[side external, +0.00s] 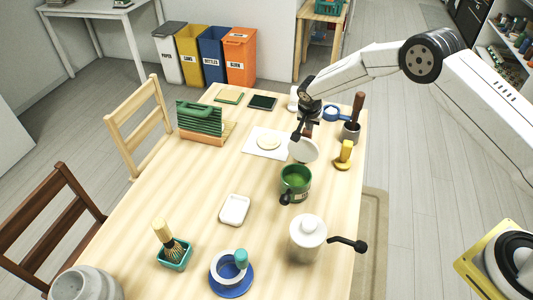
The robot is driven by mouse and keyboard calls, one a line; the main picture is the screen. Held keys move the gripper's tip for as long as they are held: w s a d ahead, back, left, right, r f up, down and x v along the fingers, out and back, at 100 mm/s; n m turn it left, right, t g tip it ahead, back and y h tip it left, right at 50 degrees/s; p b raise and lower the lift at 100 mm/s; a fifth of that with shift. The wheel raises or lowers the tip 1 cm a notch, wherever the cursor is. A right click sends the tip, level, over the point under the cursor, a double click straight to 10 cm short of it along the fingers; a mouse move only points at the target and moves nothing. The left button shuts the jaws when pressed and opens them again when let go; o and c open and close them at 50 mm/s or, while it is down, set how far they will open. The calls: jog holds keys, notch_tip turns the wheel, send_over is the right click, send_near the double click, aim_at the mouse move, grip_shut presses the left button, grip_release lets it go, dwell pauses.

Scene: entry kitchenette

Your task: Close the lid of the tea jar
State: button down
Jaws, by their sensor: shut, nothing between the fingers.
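A green jar (295,184), which I take to be the tea jar, stands upright on the table right of centre. Its top is open and shows green inside. A dark knob-like part shows low on its front. A pale round disc (304,150), apparently its lid, stands tilted up just behind the jar's rim; whether they are joined is too small to tell. My gripper (296,137) is shut and empty, pointing down at the upper left edge of the disc. I cannot tell whether it touches the disc.
A yellow object (344,155) and a grey pot with a brown handle (350,132) stand to the right. A white canister with a black handle (308,239) stands in front. A white mat (267,142) lies left.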

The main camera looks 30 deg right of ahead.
aim_at(305, 146)
jog(key=shift+s+a, duration=1.05)
jog(key=shift+a, duration=0.2)
jog(key=shift+s+a+r+t+h, duration=0.35)
jog(key=shift+a+t+h, duration=0.1)
jog(key=shift+t+h, duration=0.15)
dwell(0.4)
